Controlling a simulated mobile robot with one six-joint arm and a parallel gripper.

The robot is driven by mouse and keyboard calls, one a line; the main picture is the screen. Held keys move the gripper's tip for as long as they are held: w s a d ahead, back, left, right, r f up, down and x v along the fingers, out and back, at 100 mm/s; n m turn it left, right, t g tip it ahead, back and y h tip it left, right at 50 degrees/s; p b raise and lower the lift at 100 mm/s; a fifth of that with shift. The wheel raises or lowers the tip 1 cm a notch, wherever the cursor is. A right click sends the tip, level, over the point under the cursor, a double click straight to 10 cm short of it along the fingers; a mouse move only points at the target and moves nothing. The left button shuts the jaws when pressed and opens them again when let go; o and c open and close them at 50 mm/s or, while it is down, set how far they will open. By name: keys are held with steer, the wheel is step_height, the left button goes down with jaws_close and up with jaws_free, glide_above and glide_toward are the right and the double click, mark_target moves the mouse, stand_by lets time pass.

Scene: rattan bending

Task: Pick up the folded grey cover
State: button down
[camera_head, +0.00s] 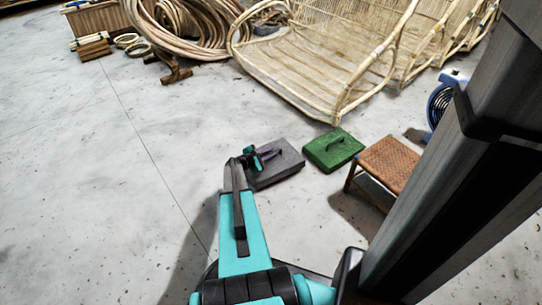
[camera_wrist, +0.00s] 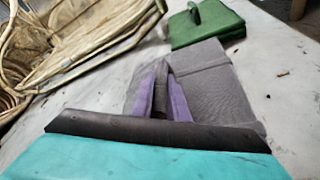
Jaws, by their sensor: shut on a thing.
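The folded grey cover (camera_head: 281,168) shows in the head view as a flat grey block near the floor, right beside the end of my arm. In the wrist view the grey cover (camera_wrist: 212,88) lies straight ahead, with a seam across its far part. My gripper (camera_wrist: 162,85) has purple fingers that are shut on the near part of the cover. The gripper also shows in the head view (camera_head: 270,154), at the cover's top left. The fingertips are partly hidden, and I cannot tell whether the cover is clear of the floor.
A green case (camera_head: 333,149) with a handle sits just right of the cover. Rattan frames (camera_head: 310,60) and coiled rattan (camera_head: 185,25) lie behind. The floor to the left is clear.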

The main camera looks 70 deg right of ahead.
steer(key=s+a+r+p, duration=0.1)
steer(key=s+a+p, duration=0.1)
steer(key=s, duration=0.5)
steer(key=s+a+p, duration=0.1)
steer(key=s+a, duration=0.4)
steer(key=s, duration=0.2)
steer(key=shift+a+r+p, duration=0.25)
steer(key=shift+r+p, duration=0.1)
